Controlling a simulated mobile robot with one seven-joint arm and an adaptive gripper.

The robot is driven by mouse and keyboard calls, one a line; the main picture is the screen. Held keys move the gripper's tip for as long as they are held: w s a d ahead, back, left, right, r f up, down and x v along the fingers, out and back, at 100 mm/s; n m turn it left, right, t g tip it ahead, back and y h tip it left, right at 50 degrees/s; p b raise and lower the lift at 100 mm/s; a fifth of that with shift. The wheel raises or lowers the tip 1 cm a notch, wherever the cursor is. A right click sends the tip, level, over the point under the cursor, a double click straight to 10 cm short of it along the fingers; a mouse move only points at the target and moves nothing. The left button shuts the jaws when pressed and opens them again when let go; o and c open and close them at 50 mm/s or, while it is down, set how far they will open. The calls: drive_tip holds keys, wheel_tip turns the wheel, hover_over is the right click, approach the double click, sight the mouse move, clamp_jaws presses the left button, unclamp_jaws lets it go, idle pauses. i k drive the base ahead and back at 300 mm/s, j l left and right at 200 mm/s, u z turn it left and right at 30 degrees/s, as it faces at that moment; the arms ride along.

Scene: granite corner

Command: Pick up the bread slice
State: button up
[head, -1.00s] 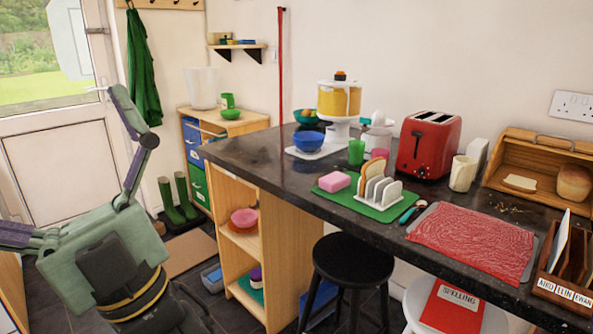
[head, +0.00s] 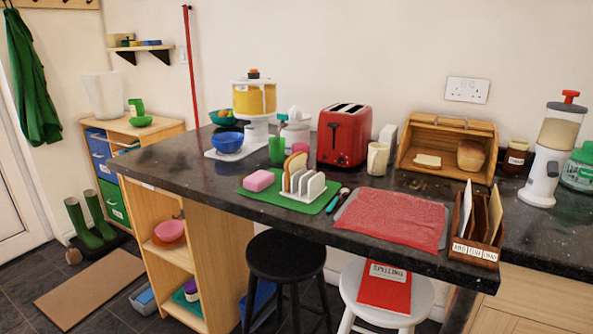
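A bread slice (head: 296,163) with a brown crust stands upright in the white toast rack (head: 302,187), at its left end. The rack is on a green mat (head: 258,202) on the dark counter. Another pale slice (head: 427,161) lies flat in the open wooden bread bin (head: 445,128), left of a round brown loaf (head: 471,155). I cannot tell which slice is meant. My gripper is not in view.
A pink block (head: 258,180) lies beside the rack. The red toaster (head: 343,136) and cream mug (head: 377,158) stand behind it. A black stool (head: 286,256) and white stool (head: 420,299) stand in front.

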sight(298, 161)
drive_tip(key=i+u, duration=0.1)
drive_tip(key=u, duration=0.25)
drive_tip(key=i+l+u, duration=0.1)
drive_tip(key=u, duration=0.25)
drive_tip(key=i+l+u, duration=0.1)
drive_tip(key=u, duration=0.25)
drive_tip(key=l, duration=0.1)
